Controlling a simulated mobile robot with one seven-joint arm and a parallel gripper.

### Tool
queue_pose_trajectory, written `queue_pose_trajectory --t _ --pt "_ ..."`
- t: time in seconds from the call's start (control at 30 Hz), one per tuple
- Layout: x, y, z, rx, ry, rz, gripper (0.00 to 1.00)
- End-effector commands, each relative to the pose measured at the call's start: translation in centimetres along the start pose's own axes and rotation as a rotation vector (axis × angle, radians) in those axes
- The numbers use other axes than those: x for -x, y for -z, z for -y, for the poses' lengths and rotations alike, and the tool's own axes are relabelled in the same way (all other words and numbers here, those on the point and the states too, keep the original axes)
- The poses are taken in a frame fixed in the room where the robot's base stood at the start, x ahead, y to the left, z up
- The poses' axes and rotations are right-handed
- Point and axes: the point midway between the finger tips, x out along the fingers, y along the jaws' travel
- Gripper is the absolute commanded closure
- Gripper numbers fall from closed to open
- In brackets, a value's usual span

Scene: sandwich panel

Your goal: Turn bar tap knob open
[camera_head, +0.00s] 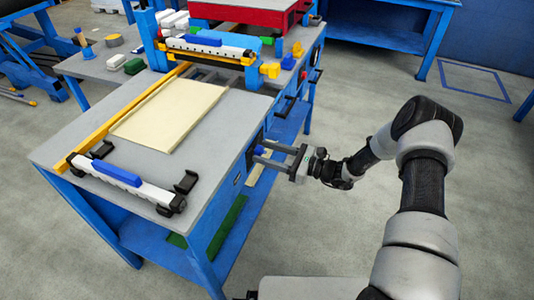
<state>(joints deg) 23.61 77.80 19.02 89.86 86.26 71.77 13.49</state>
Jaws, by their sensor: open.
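My gripper (261,151) reaches in from the right at the bench's right side panel, below the grey top. Its two fingers are apart, pointing left at the panel. A small blue part (258,149) shows at the fingertips, seemingly between them; it may be the tap knob, but I cannot tell its turn or whether the fingers touch it. Dark handles (281,107) and a black knob with red (303,76) sit further back along the same side.
The grey bench top (215,155) carries a cream panel (170,115), a white clamp bar with a blue handle (125,182) and a yellow rail (130,108). A red-topped press (245,12) stands at the back. The floor right of the bench is clear around my arm.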

Motion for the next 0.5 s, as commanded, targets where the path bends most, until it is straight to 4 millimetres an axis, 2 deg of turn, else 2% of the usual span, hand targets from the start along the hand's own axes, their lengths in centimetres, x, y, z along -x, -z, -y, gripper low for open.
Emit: queue_pose_trajectory --t 0.23,0.47,0.5 --pt "-0.07 -0.01 0.00 0.000 0.000 0.000 0.53" --pt "-0.04 -0.01 0.00 0.000 0.000 0.000 0.92" --pt "-0.04 -0.01 0.00 0.000 0.000 0.000 0.92"
